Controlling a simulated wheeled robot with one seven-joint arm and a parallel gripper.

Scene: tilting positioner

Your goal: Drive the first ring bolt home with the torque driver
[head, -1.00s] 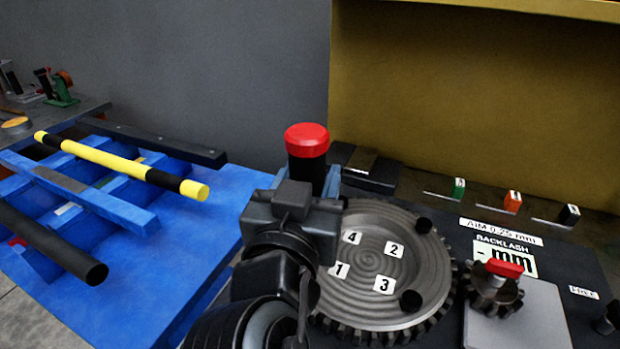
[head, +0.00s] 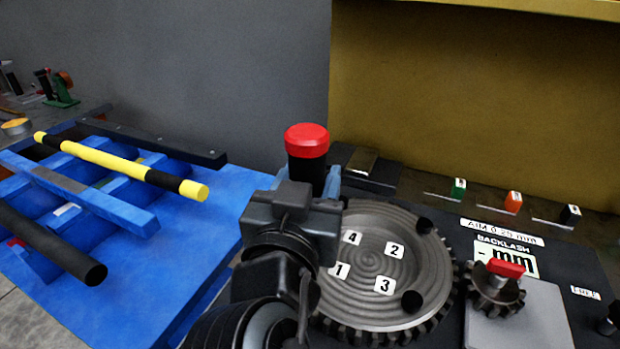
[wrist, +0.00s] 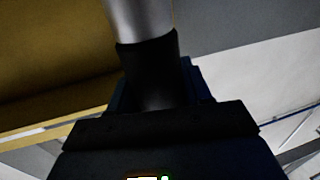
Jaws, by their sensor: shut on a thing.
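The torque driver (head: 306,150), a black cylinder with a red cap, stands roughly upright in my gripper (head: 318,185). Blue finger parts show on both sides of it, above the left edge of the ring. In the wrist view, a grey shaft with a black collar (wrist: 150,70) rises from a dark body. The grey toothed ring gear (head: 335,322) carries labels 1 to 4 inside its rim. Black bolt heads show near label 2 (head: 424,225) and near label 3 (head: 411,301). My arm hides the ring's left side, including the driver's lower end and the bolt places near 1 and 4.
A small pinion with a red handle (head: 505,268) stands right of the ring, near a backlash sign (head: 507,256). Green, orange and black blocks line the back. A blue frame (head: 200,260) with a yellow-black bar (head: 110,160) and a dark tube (head: 60,250) lies left.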

